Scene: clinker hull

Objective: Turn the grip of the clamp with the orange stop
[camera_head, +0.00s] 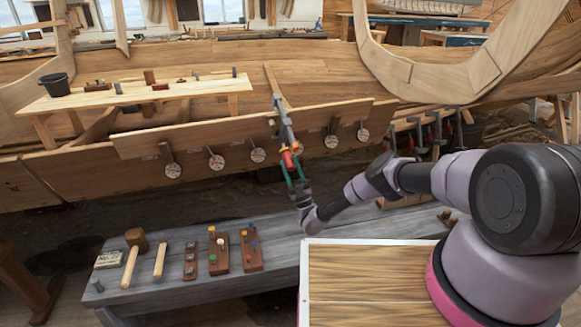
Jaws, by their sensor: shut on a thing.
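A grey bar clamp (282,125) stands against the plank edge in the middle of the head view, a little tilted. An orange-red piece (287,159) shows near its lower end. My gripper (294,168), with dark green fingers, reaches up from below to this lower end. Its fingers are shut on the clamp's lower end, where the grip would be. The fingers hide most of the grip, and its turn cannot be made out.
A grey bench (200,285) below holds mallets and peg blocks (220,250). A pale wooden bench (190,92) stands behind. More clamps (436,130) stand at right.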

